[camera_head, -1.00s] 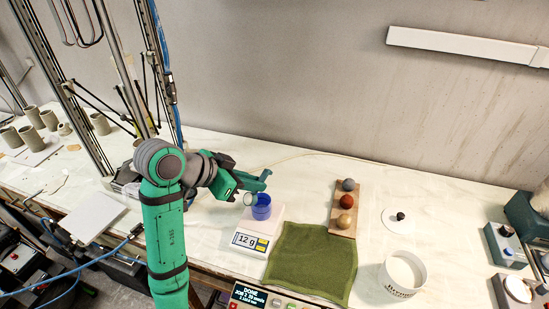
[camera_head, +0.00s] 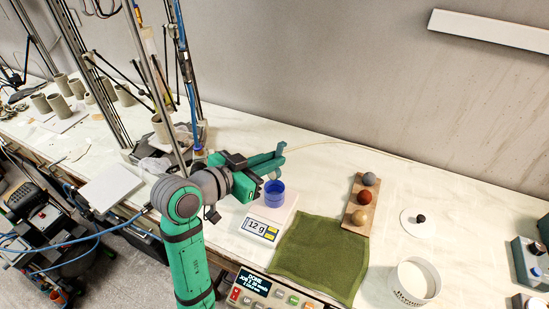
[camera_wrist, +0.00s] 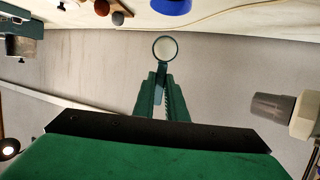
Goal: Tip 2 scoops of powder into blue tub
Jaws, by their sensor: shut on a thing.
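The blue tub (camera_head: 274,196) stands upright on the white scale (camera_head: 287,213), whose display reads 12 g. My gripper (camera_head: 270,163) is just behind and above the tub. In the wrist view my gripper (camera_wrist: 163,88) is shut on the green handle of a small round scoop (camera_wrist: 165,48). The scoop's round pale bowl also shows close to the tub's far rim (camera_head: 274,175). I cannot tell whether powder is in it. The blue tub shows in part at the wrist view's top edge (camera_wrist: 171,5). The white container of pale powder (camera_head: 412,283) stands open at the front right.
A green cloth (camera_head: 318,256) lies right of the scale. A wooden board (camera_head: 357,217) with three balls is behind it. A white lid with a black knob (camera_head: 421,219) lies at the right. A control box (camera_head: 262,289) reading DONE is at the front.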

